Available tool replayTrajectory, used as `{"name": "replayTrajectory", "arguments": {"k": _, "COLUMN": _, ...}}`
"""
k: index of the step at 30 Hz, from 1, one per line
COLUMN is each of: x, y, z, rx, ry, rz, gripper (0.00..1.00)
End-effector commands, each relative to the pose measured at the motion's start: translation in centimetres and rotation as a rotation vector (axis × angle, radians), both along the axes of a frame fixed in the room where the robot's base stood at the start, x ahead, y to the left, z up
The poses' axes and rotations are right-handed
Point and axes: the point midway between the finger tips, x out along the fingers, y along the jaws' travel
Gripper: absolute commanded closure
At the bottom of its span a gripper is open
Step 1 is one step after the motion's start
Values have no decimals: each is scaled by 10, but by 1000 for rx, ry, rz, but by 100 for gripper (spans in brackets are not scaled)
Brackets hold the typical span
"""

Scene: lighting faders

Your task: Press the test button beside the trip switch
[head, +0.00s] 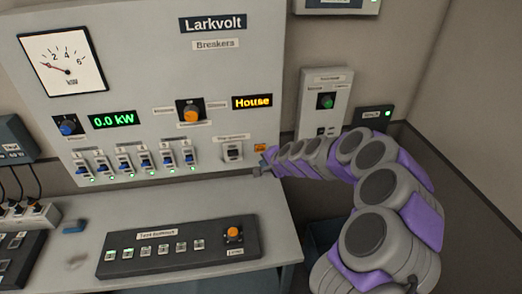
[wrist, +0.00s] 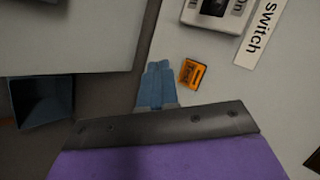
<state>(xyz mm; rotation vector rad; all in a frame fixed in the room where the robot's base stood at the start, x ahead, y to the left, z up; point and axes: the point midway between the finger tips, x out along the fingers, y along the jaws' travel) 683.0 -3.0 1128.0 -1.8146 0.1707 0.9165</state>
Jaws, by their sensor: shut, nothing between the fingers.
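The trip switch (head: 233,152) is a dark rocker in a white housing low on the right of the breaker panel. It also shows at the top of the wrist view (wrist: 217,8), with part of a label reading "Switch". The orange test button (head: 261,148) sits just right of it, near the panel's right edge. In the wrist view the small square orange button (wrist: 192,73) is fully visible. My gripper (head: 263,168) is shut and empty, just below the button. In the wrist view its blue fingertips (wrist: 160,65) are left of the button and appear apart from it.
The desk (head: 190,199) juts out below the panel and carries a test-buttons console (head: 180,247). Several breakers (head: 135,163) line the panel's lower left. A grey box with a green knob (head: 325,101) hangs right of the panel. A blue open bin (wrist: 42,100) shows left.

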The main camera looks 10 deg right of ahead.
Motion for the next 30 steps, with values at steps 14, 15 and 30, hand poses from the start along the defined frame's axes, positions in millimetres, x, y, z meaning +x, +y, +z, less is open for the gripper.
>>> {"name": "replayTrajectory", "arguments": {"k": 14, "x": 41, "y": -4, "z": 0, "rx": 6, "ry": 1, "rz": 2, "gripper": 100}}
{"name": "replayTrajectory", "arguments": {"k": 15, "x": 42, "y": -3, "z": 0, "rx": 6, "ry": 1, "rz": 2, "gripper": 100}}
{"name": "replayTrajectory", "arguments": {"k": 30, "x": 43, "y": -2, "z": 0, "rx": 4, "ry": 1, "rz": 2, "gripper": 100}}
